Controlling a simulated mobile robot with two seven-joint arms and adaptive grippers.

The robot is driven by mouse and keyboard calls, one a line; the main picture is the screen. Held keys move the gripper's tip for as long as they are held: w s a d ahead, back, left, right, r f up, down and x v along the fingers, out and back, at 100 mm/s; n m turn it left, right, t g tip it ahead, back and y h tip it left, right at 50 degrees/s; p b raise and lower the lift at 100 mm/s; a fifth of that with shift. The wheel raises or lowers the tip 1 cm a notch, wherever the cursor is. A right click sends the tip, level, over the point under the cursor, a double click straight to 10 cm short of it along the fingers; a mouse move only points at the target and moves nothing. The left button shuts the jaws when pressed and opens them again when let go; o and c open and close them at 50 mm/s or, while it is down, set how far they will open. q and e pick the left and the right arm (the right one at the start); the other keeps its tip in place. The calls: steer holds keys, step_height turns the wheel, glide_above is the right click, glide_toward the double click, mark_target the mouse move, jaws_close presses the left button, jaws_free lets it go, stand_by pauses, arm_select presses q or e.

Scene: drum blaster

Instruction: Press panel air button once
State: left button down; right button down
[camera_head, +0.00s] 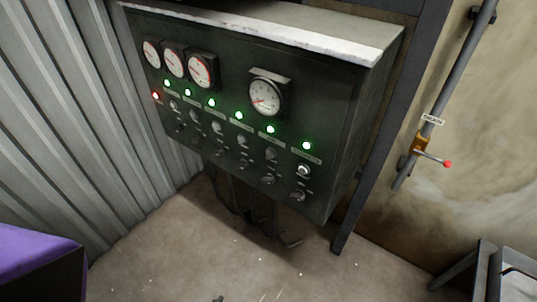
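A dark green control panel (222,125) stands against the ribbed metal wall, seen from above and tilted in the head view. Its front carries a row of lit green lamps, one red lamp (156,96) at the left, and rows of small buttons and knobs below. A round button with a pale rim (303,170) sits under the rightmost green lamp (306,145). The labels are too small to read, so I cannot tell which control is the air button. Neither of my grippers is in view, and nothing touches the panel.
Several round gauges (266,96) are on the panel's upper face. A pipe with a yellow valve and red-tipped lever (433,156) runs up the right wall. A purple-topped object (38,262) is at lower left, a metal frame (490,272) at lower right. Floor between is mostly clear.

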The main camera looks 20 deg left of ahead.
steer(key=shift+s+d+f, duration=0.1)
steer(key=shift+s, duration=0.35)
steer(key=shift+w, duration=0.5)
